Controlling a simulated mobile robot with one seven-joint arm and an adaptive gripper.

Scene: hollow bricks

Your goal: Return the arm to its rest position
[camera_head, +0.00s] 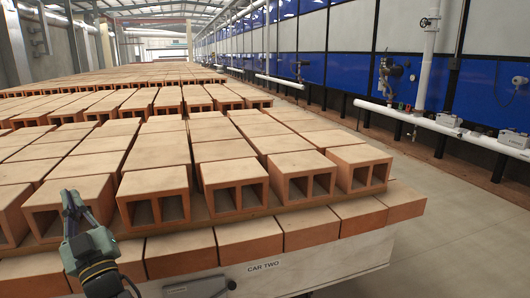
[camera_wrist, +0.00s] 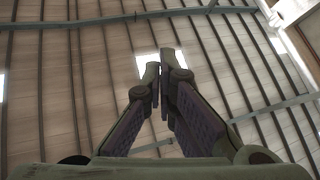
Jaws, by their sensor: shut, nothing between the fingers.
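My gripper (camera_head: 72,205) is in the lower left of the head view, pointing up in front of the near row of bricks. In the wrist view the two fingers of my gripper (camera_wrist: 160,72) come together at the tips, with nothing between them. My arm enters at the bottom left of the head view.
Hollow bricks (camera_head: 235,178) lie in rows on a car marked CAR TWO (camera_head: 263,266). The near row stands just behind my gripper. A pale floor aisle (camera_head: 440,210) is free at right. Pipes (camera_head: 450,127) and a blue-panelled wall (camera_head: 345,78) stand beyond it.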

